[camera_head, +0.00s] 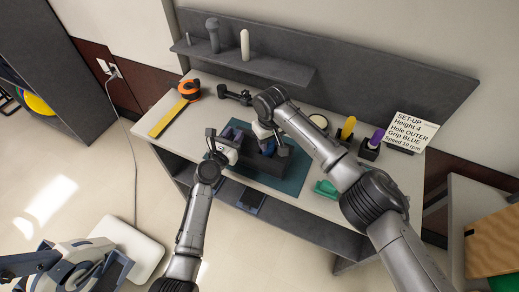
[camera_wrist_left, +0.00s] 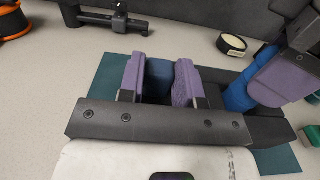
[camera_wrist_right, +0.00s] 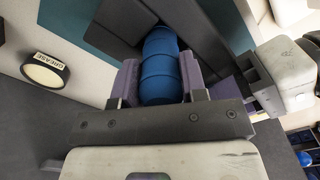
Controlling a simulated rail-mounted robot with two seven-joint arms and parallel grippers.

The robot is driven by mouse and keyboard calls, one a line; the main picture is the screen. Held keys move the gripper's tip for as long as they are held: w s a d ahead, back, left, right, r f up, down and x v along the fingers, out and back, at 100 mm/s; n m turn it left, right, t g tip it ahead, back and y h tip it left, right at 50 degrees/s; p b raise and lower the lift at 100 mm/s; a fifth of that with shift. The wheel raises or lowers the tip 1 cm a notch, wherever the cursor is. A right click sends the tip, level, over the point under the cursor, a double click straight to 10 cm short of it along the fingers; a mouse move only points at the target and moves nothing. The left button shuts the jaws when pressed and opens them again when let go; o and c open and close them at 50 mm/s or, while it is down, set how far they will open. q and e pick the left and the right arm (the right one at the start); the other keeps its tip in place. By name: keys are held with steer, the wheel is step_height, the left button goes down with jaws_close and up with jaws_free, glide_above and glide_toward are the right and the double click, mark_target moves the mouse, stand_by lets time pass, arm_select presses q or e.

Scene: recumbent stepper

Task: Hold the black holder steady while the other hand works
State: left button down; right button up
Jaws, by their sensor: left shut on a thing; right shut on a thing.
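The black holder (camera_head: 266,166) stands on the teal mat (camera_head: 288,183) on the workbench. In the left wrist view its dark body (camera_wrist_left: 262,128) lies partly behind my gripper. My left gripper (camera_head: 231,139) is at the holder's left end, shut on it. A dark blue surface shows between its purple pads (camera_wrist_left: 159,80); the exact contact is hidden. My right gripper (camera_head: 268,138) is shut on a ribbed blue grip (camera_wrist_right: 161,65) beside the holder's dark plates. The blue grip also shows in the left wrist view (camera_wrist_left: 238,95). The two grippers are close together.
A grease tin (camera_head: 319,122), a yellow grip (camera_head: 348,128), a purple grip (camera_head: 376,138) and a set-up card (camera_head: 411,130) stand right. A green piece (camera_head: 326,188) lies near the front edge.

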steer(key=shift+r, duration=0.25)
stand_by(0.3)
steer(key=shift+r, duration=2.3)
steer(key=shift+r, duration=0.15)
steer(key=shift+r, duration=1.4)
arm_select(q)
steer(key=c, duration=0.7)
jaws_free()
steer(key=shift+c, duration=0.2)
